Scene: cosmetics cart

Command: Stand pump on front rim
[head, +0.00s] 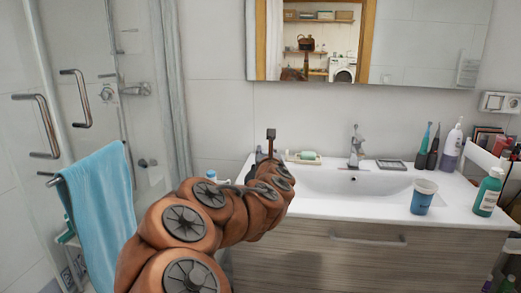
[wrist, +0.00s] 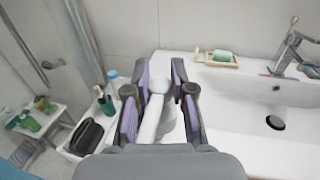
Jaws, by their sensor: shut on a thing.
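My gripper (wrist: 160,80) is shut on a white object (wrist: 151,118), which looks like a pump bottle, between its purple-padded fingers in the wrist view. Its lower part is hidden by my gripper, and the head view does not show it clearly behind my arm. It is near the left end of the white washbasin (head: 330,209); I cannot tell if it touches the surface. The front rim (head: 345,228) of the basin runs above the wood-grain drawer. Another pump bottle, lavender with a white top (head: 450,152), stands at the back right.
A blue cup (head: 423,198) and a green bottle (head: 488,192) stand on the basin's right side. A soap dish (head: 305,159) is at the back left, the faucet (head: 355,150) behind the bowl. A white cart (wrist: 78,157) holds a black case. The middle front rim looks clear.

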